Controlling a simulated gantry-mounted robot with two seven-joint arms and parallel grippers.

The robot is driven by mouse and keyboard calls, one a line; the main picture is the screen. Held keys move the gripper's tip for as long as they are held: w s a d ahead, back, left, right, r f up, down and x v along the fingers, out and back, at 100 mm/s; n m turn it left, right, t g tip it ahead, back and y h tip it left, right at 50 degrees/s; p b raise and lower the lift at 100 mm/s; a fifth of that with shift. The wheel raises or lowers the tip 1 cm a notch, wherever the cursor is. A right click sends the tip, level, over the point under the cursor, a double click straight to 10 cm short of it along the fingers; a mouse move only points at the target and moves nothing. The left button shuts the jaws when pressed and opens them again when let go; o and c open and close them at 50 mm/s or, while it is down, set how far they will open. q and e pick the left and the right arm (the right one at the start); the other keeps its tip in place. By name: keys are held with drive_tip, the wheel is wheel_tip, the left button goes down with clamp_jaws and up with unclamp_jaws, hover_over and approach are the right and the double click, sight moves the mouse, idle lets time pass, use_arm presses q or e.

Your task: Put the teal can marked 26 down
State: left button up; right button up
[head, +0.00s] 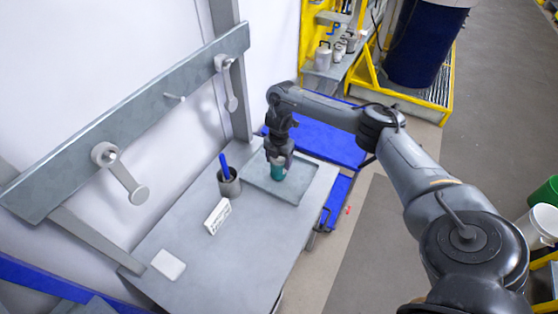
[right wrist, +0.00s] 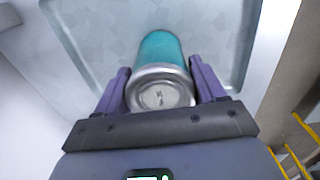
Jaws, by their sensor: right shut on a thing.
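The teal can (head: 278,171) is held between the fingers of my right gripper (head: 279,158), over the shallow grey tray (head: 291,192) at the back right of the grey table. In the right wrist view, the teal can (right wrist: 161,52) shows its silver end with a small mark that I cannot read clearly. The two purple fingers of my right gripper (right wrist: 163,90) are on either side of it. The tray (right wrist: 78,62) lies behind the can there. I cannot tell whether the can's far end touches the tray. My left gripper is not in view.
A white label block (head: 217,216) and a white pad (head: 168,264) lie on the table (head: 225,262). A wall rail (head: 130,122) with hooks runs along the left. The table's front is mostly clear.

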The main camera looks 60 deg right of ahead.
drive_tip(key=shift+f, duration=0.1)
drive_tip(key=o, duration=1.2)
wheel_tip(320, 180, up, 11)
drive_tip(key=p, duration=0.6)
drive_tip(key=shift+r+p, duration=0.55)
drive_tip(key=shift+r, duration=0.1)
